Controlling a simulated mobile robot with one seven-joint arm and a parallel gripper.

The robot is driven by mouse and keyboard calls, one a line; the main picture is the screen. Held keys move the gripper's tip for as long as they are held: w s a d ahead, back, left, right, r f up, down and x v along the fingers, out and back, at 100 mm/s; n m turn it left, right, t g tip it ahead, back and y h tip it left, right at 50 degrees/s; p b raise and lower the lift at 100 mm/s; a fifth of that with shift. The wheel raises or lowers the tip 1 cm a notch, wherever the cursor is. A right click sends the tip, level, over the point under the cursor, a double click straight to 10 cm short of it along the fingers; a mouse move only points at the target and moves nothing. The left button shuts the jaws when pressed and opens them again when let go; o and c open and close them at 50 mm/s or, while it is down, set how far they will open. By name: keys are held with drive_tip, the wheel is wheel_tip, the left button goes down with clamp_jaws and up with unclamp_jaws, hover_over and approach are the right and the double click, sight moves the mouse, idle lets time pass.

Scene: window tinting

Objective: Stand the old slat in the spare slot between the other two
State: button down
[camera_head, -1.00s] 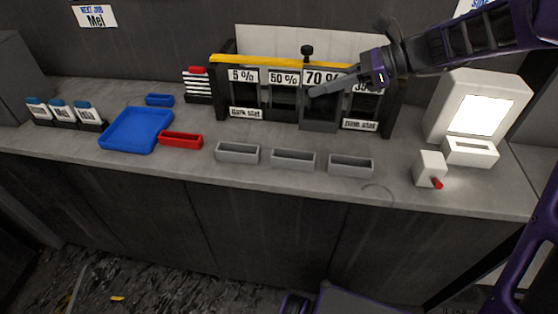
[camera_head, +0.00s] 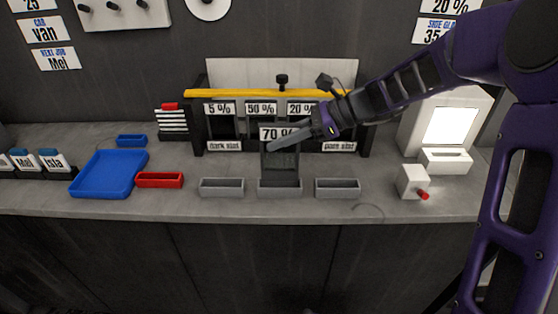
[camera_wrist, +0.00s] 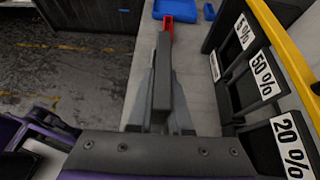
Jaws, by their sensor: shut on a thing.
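The old slat (camera_head: 280,160) is a dark panel with a white "70 %" label, upright in front of the rack. My gripper (camera_head: 272,147) is shut on its upper part, coming from the right. The slat's lower end is at the middle of three grey slotted holders (camera_head: 279,190); I cannot tell whether it is inside or just above. The left holder (camera_head: 222,188) and right holder (camera_head: 337,189) look empty. In the wrist view the slat (camera_wrist: 162,70) shows edge-on between the fingers, hiding the holder below.
The rack (camera_head: 368,140) with a yellow top bar (camera_head: 230,94) stands behind, holding 5 %, 50 % and 20 % slats. A red tray (camera_head: 160,180) and a blue tray (camera_head: 104,174) lie left. A white box with a red knob (camera_head: 411,181) stands right.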

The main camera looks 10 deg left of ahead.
sight(280, 179)
drive_tip(key=shift+f+b, duration=0.35)
drive_tip(key=shift+f, duration=1.65)
drive_tip(key=shift+f, duration=0.1)
drive_tip(key=c, duration=0.8)
unclamp_jaws()
drive_tip(key=shift+c, duration=0.2)
drive_tip(key=p+v, duration=0.1)
drive_tip(key=v, duration=1.1)
drive_tip(key=shift+p, duration=0.3)
